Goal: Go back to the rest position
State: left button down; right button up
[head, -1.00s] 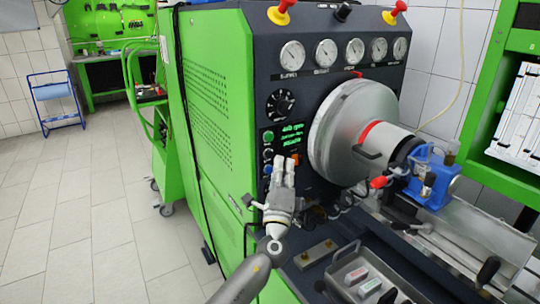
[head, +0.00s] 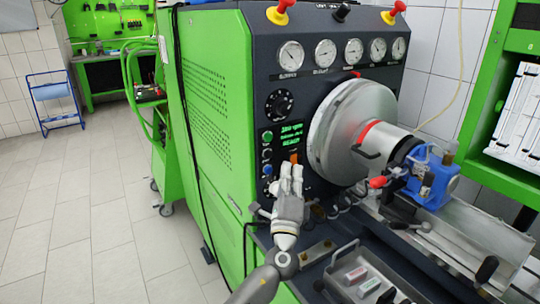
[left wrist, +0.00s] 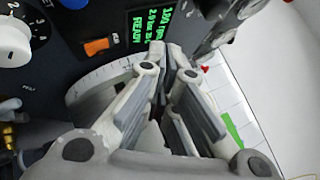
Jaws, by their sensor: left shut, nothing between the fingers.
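My left gripper (head: 291,170) is in front of the control panel of the green and dark pump testbench (head: 215,110). Its fingers point up, and they are close together with nothing between them. In the left wrist view the fingertips (left wrist: 175,50) are just below the green-lettered display (left wrist: 150,28) and to the right of the orange switch (left wrist: 95,46). In the head view the orange switch (head: 294,158) is just behind the fingertips. I cannot tell whether they touch the panel. My right gripper is not in view.
A large metal disc (head: 350,130) and a blue pump (head: 432,180) stand to the right of the gripper. A grey tray (head: 340,272) with small parts lies on the bench at the lower right.

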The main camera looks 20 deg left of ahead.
pick_arm(q)
jog(key=s+a+f+n+g+y, duration=0.1)
jog(key=s+a+f+n+g, duration=0.4)
jog(key=s+f+n, duration=0.4)
jog(key=s+a+f+n+g+y, duration=0.2)
jog(key=s+a+f+n+g, duration=0.25)
jog(key=s+f, duration=0.4)
jog(key=s+d+f+n+g+h, duration=0.1)
jog(key=s+d+f+g+h, duration=0.2)
jog(key=s, duration=0.5)
jog(key=s+d+f+n+g+h, duration=0.1)
jog(key=s+d+f+g+h, duration=0.15)
jog(key=s+f, duration=0.4)
jog(key=s+d+f+n+g+h, duration=0.1)
jog(key=s+f+n+g+h, duration=0.2)
jog(key=s, duration=0.6)
notch_tip(320, 180, down, 25)
jog(key=s+m+g, duration=0.2)
jog(key=s+a+f+g, duration=0.1)
jog(key=s+a+f, duration=0.1)
jog(key=s+f, duration=1.4)
jog(key=shift+s+a+y, duration=0.3)
jog(key=shift+a+y, duration=0.05)
